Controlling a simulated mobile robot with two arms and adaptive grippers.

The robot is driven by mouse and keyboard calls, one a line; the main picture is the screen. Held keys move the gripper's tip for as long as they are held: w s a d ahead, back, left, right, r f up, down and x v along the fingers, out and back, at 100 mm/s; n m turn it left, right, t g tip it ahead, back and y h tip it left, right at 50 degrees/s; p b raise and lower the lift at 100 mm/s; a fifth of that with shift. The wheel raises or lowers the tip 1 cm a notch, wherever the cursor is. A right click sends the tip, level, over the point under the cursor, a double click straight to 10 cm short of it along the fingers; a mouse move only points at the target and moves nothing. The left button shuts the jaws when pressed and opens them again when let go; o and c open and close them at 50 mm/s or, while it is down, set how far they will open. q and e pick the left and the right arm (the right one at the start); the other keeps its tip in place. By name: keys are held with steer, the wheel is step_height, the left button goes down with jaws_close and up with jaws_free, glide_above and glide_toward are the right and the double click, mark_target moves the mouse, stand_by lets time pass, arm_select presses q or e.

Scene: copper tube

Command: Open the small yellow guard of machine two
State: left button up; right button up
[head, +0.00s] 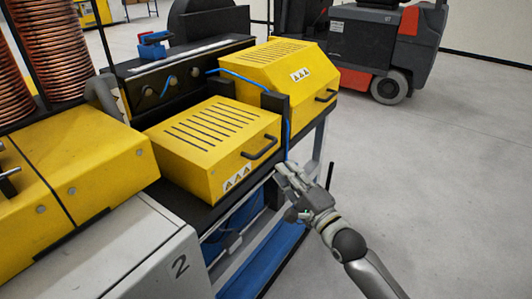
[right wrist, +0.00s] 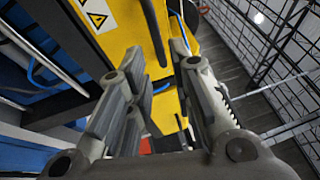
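Two slotted yellow guards with black handles and warning stickers sit on the machine: a smaller one (head: 212,140) in front and a larger one (head: 285,72) behind it. Both look shut. The front guard's black handle (head: 260,148) is on its right face. My right gripper (head: 284,171) is just below and right of this handle, apart from it. In the right wrist view its fingers (right wrist: 160,62) are spread with nothing between them; a yellow panel (right wrist: 118,28) and a dark bar (right wrist: 153,32) show beyond. My left gripper is not in view.
A grey cabinet marked 2 (head: 165,265) and another yellow cover (head: 75,165) stand at the left. A black post (head: 272,112) with a blue cable is between the two guards. A red and grey vehicle (head: 378,48) stands behind. The floor at right is clear.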

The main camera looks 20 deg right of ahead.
mark_target(266, 147)
steer(key=x, duration=0.3)
steer(key=p+x, duration=0.1)
steer(key=x, duration=0.6)
steer(key=shift+w+f, duration=0.2)
steer(key=shift+w, duration=0.15)
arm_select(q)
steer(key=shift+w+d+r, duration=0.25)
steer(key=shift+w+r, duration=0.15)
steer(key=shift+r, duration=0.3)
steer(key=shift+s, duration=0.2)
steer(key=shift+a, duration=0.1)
arm_select(e)
jaws_close()
